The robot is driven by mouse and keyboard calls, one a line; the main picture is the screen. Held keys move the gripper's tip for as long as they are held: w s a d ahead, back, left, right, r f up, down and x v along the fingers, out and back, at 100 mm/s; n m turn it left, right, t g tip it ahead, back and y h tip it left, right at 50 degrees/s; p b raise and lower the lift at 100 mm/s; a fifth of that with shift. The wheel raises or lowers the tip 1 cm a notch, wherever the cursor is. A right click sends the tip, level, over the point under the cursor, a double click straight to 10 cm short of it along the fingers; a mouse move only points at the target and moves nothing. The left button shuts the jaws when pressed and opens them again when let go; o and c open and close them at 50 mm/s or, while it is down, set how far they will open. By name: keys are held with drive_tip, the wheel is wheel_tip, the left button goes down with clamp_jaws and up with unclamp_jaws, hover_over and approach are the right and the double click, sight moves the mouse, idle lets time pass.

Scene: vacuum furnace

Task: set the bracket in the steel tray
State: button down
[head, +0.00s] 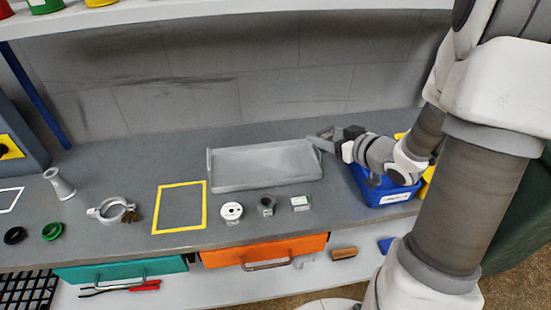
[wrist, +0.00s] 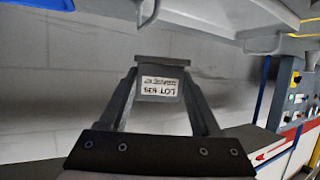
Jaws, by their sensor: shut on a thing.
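The steel tray (head: 265,187) is a shallow grey tray on the bench against the back wall, and it looks empty. My gripper (head: 327,138) is at the tray's right end in the head view, with the arm reaching in from the right. In the wrist view my gripper (wrist: 160,98) is shut on a grey piece, which I take for the bracket (wrist: 158,64), with a white label reading LOT 835, upside down. In the head view the held piece is small and partly hidden; I cannot tell whether it touches the tray.
A blue bin (head: 384,192) stands under my arm, right of the tray. A white ring (head: 231,211), a grey fitting (head: 266,206) and a small labelled block (head: 300,203) lie in front of the tray. A yellow-outlined area (head: 180,206) on the left is clear. A shelf (head: 200,10) overhangs above.

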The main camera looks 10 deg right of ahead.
drive_tip(key=b, duration=0.2)
hover_over(288, 163)
wheel_tip(288, 163, down, 6)
drive_tip(key=shift+f+b, duration=0.45)
drive_tip(key=shift+f, duration=1.5)
drive_tip(key=shift+f+b, duration=0.35)
drive_tip(key=shift+b, duration=0.1)
drive_tip(key=shift+f, duration=0.2)
drive_tip(key=shift+c, duration=1.8)
unclamp_jaws()
drive_tip(key=shift+s+f, duration=0.1)
